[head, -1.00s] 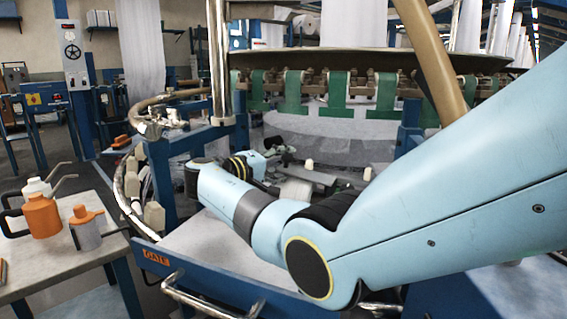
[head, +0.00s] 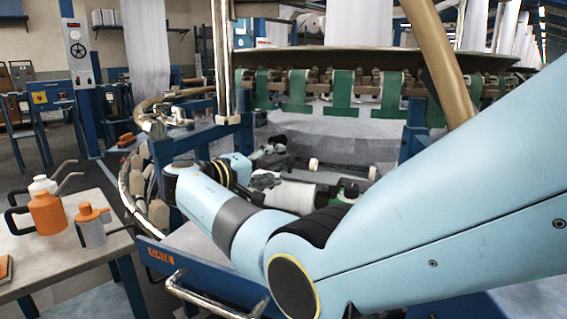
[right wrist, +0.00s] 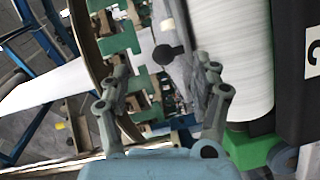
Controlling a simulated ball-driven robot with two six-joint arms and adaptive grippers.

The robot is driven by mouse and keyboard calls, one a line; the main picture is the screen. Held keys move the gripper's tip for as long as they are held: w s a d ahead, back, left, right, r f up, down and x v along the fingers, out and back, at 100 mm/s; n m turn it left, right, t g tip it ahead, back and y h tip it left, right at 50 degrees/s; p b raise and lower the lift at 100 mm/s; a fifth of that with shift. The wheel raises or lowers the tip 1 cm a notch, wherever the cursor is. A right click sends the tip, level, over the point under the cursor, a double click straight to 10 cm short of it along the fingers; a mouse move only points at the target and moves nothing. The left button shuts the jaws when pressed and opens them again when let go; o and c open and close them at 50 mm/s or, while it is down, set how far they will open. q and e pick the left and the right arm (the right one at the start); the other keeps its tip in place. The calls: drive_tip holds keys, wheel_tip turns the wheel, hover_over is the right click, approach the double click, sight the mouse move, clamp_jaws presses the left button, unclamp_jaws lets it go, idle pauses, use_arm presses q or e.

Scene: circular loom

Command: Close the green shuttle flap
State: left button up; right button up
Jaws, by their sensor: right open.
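The shuttle area lies inside the loom frame beyond my right arm in the head view. A white bobbin (head: 293,196) lies there with a green shuttle part (head: 346,192) at its right end. In the right wrist view the bobbin (right wrist: 232,60) is upper right, with a green part (right wrist: 252,148) below it. I cannot tell which green piece is the flap. A dark round knob (right wrist: 168,55) shows between the fingers in the picture. My right gripper (right wrist: 160,85) is open and empty, beside the bobbin; in the head view it is small and dark. My left gripper is out of view.
A metal ring with green clips (head: 340,92) spans the loom above the shuttle. A blue gate (head: 205,272) with a metal handle stands in front. A tan hose (head: 438,58) hangs at right. A table (head: 60,268) with orange and white cans (head: 48,214) stands at left.

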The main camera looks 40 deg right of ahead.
drive_tip(key=shift+s+a+r, duration=0.1)
drive_tip(key=shift+a, duration=0.7)
drive_tip(key=shift+s+a+r, duration=0.1)
drive_tip(key=shift+a, duration=0.65)
